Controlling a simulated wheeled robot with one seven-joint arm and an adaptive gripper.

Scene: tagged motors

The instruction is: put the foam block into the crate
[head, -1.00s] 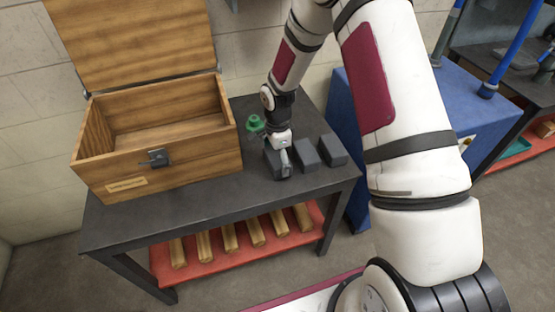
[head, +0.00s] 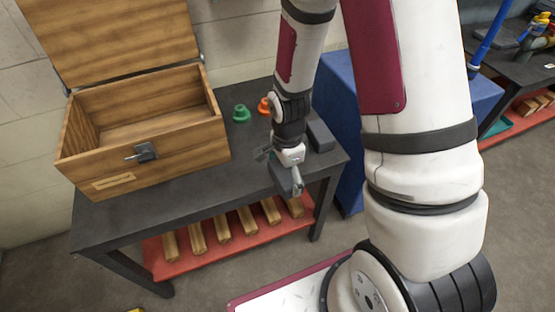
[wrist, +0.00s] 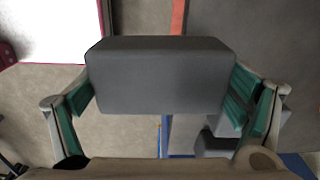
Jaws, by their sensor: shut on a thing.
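A dark grey block, apparently the foam block (wrist: 160,80), fills the middle of the wrist view between the green finger pads of my gripper (wrist: 163,92). In the head view, my gripper (head: 288,178) holds this block (head: 281,180) at the front edge of the dark table, apparently raised above it. The gripper is shut on the block, which it partly hides. The wooden crate (head: 180,155) stands to the left on the table, its lid (head: 110,40) open and leaning back. Its visible inside looks empty.
Another grey block (head: 320,137) lies right of my gripper on the dark table (head: 190,185). A green knob-like piece (head: 241,113) and an orange one (head: 264,105) stand behind. A red lower shelf (head: 215,245) holds several wooden bars. A blue cabinet (head: 345,130) stands to the right.

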